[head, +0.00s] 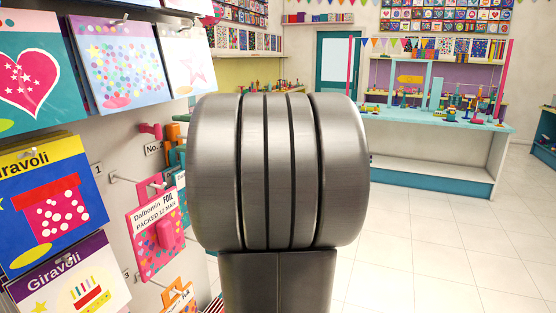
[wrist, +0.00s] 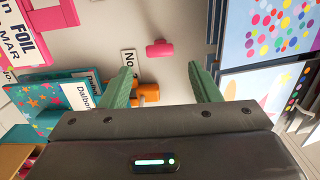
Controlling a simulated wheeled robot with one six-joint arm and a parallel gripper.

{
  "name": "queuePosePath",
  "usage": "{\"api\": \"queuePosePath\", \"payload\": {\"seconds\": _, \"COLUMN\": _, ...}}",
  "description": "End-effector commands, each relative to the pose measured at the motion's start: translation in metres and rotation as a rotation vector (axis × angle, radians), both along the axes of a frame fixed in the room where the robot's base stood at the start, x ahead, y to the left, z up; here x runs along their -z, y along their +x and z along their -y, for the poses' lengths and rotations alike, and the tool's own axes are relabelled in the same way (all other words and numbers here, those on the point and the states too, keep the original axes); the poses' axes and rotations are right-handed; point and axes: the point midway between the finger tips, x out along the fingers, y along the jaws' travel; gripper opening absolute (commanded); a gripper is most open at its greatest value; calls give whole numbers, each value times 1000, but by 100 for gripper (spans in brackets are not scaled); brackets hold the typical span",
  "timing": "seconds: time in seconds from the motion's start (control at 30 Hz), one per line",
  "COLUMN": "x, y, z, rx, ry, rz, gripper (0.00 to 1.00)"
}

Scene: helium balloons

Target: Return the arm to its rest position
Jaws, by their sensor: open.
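My gripper (wrist: 160,76) shows in the wrist view with its two green fingers spread apart and nothing held between them. It faces the wall display. A pink peg end (wrist: 160,48) sits beyond the fingertips, and an orange piece (wrist: 148,93) shows between the fingers, nearer the left one. I cannot tell whether the orange piece touches that finger. In the head view a large grey part of my own arm fills the middle and hides my gripper. The pink peg end also shows there (head: 150,130), left of my arm.
Cards (head: 120,65) and a pink foil packet (head: 153,232) hang on the left wall, close to my arm. Bare hooks stick out there. A teal-based counter (head: 430,172) with small goods stands at the back right. The tiled floor (head: 420,255) on the right is clear.

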Motion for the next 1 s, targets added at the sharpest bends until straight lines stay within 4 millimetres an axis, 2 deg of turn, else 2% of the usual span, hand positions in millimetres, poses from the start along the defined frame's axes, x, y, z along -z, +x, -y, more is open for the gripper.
{"api": "queuePosePath", "payload": {"seconds": 0.2, "x": 2, "y": -11, "z": 32, "rx": 3, "ry": -1, "rz": 1, "gripper": 56}}
{"api": "queuePosePath", "payload": {"seconds": 0.67, "x": -4, "y": 15, "z": -47, "rx": -6, "ry": 0, "rz": -3, "gripper": 56}}
{"api": "queuePosePath", "payload": {"seconds": 0.8, "x": -3, "y": -1, "z": -67, "rx": -5, "ry": -1, "rz": -1, "gripper": 56}}
{"api": "queuePosePath", "payload": {"seconds": 1.0, "x": -2, "y": -9, "z": -91, "rx": -4, "ry": 0, "rz": -2, "gripper": 56}}
